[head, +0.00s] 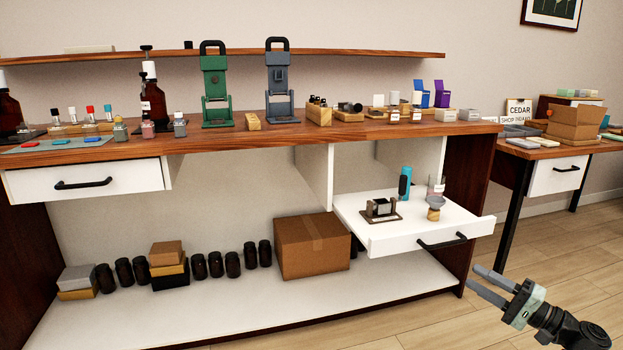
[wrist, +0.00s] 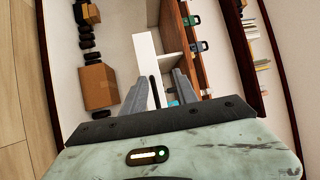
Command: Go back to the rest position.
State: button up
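My gripper (head: 472,275) is at the lower right of the head view, over the wood floor to the right of the workbench. Its two grey fingers are apart and point left toward the open drawer. In the wrist view my gripper (wrist: 161,76) shows both fingers spread with nothing held between them. The workbench (head: 345,131) and its open white drawer (head: 400,238) are beyond the fingertips. The fingers appear clear of the drawer and the bench leg.
The open drawer holds a small dark device (head: 381,209), a blue bottle (head: 404,186) and a small funnel-topped piece (head: 435,208). A cardboard box (head: 312,247) stands on the lower shelf. A second table (head: 555,151) is at the right. Floor (head: 560,245) between is clear.

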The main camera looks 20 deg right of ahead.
jog(key=w+a+r+n+g+y+p, duration=0.1)
jog(key=w+a+n+g+y+p, duration=0.2)
jog(key=w+a, duration=0.7)
jog(key=w+a+n+g+y+p, duration=0.25)
jog(key=a+g, duration=0.25)
jog(key=a, duration=1.1)
jog(key=w+a+f+n+g+h+p, duration=0.1)
jog(key=a+f+n+g+h+p, duration=0.25)
jog(key=a, duration=1.05)
jog(key=s+a+f+n+g+h+p, duration=0.25)
jog(key=s+a+f+g+h, duration=0.3)
jog(key=a+f+h, duration=0.45)
jog(key=d+f+h, duration=0.2)
jog(key=d+f, duration=0.1)
jog(key=d, duration=0.8)
notch_tip(320, 180, up, 38)
jog(key=p, duration=3.8)
jog(key=shift+w+a+m+p, duration=0.15)
jog(key=shift+w+m+p, duration=0.2)
jog(key=shift+w, duration=0.05)
